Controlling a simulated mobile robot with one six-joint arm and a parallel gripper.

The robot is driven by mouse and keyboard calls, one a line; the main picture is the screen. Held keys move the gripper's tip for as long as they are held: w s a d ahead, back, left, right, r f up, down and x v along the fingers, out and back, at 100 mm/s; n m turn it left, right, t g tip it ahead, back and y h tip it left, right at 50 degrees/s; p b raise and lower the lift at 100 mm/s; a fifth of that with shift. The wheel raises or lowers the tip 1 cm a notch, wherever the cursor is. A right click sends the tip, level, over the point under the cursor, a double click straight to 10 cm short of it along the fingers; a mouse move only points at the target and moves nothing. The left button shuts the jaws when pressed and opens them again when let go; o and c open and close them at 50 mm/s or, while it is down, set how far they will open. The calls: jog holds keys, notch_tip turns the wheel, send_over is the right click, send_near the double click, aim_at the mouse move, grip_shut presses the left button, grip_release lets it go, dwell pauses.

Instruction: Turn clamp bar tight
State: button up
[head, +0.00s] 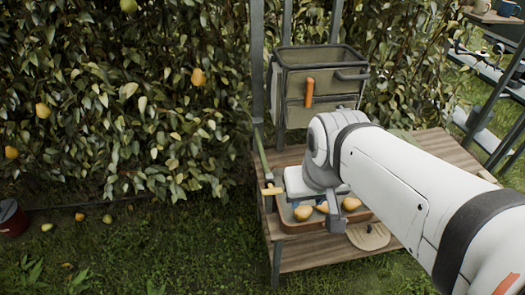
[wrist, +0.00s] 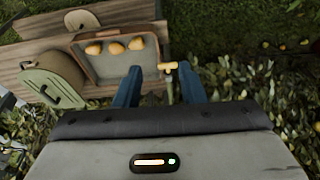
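A yellow T-shaped clamp bar (head: 271,191) is at the left edge of the wooden table in the head view. In the wrist view the clamp bar (wrist: 168,66) shows beyond my fingertips, close to the right finger, with its stem below it. My gripper (wrist: 159,70) is open, its two blue fingers apart with nothing seen between them in contact. In the head view my arm and wrist hide most of the gripper. Whether the right finger touches the bar cannot be told.
A tray (wrist: 152,41) with three pears lies on the wooden table (head: 300,257). A round board (head: 368,237) is beside it. Leafy hedge (head: 130,100) fills the left; fallen pears and a red bucket (head: 11,218) are on the grass.

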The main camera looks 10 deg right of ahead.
jog(key=shift+o, duration=0.5)
jog(key=shift+s+a, duration=0.1)
jog(key=shift+a, duration=0.1)
jog(key=shift+o, duration=0.2)
jog(key=w+a+f+m+g+y+b, duration=0.1)
jog(key=a+f+y+b, duration=0.3)
jog(key=f+b, duration=0.6)
notch_tip(320, 180, down, 2)
jog(key=shift+w+f+m+g, duration=0.15)
jog(key=shift+w+m+g, duration=0.3)
jog(key=shift+w, duration=0.2)
jog(key=m+t+y+b, duration=0.8)
jog(key=t+b, duration=0.2)
jog(key=b, duration=1.3)
send_near(271, 191)
jog(key=w+a+f, duration=0.2)
jog(key=x, duration=0.7)
jog(key=shift+w+r, duration=0.15)
jog(key=shift+r, duration=0.1)
grip_shut()
